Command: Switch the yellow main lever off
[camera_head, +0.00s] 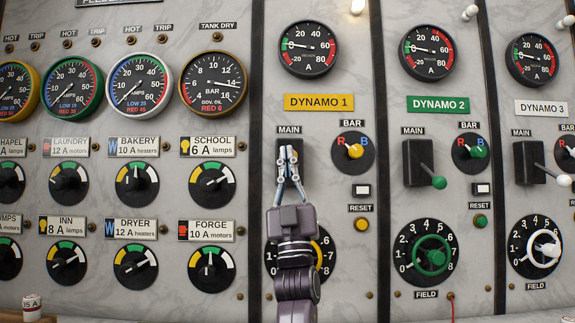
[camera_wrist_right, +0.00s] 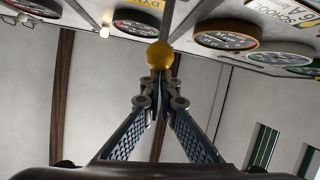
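The yellow Dynamo 1 plate (camera_head: 319,103) hangs above a black main switch box (camera_head: 283,181), which my right gripper mostly covers in the head view. My right gripper (camera_head: 288,152) comes up from below, its fingers drawn together over the box. In the right wrist view, the yellow ball knob (camera_wrist_right: 160,54) of the lever shows right at the gripper's fingertips (camera_wrist_right: 160,78). The fingertips are close together, just below the knob; whether they touch it I cannot tell. The lever's stem is hidden in the head view. My left gripper is not in view.
The green-knobbed Dynamo 2 lever (camera_head: 439,182) and white-knobbed Dynamo 3 lever (camera_head: 564,180) stick out to the right. Close by are the Dynamo 1 bar selector (camera_head: 354,152), a yellow reset button (camera_head: 361,224) and a yellow field wheel partly behind my arm. Feeder knobs fill the left.

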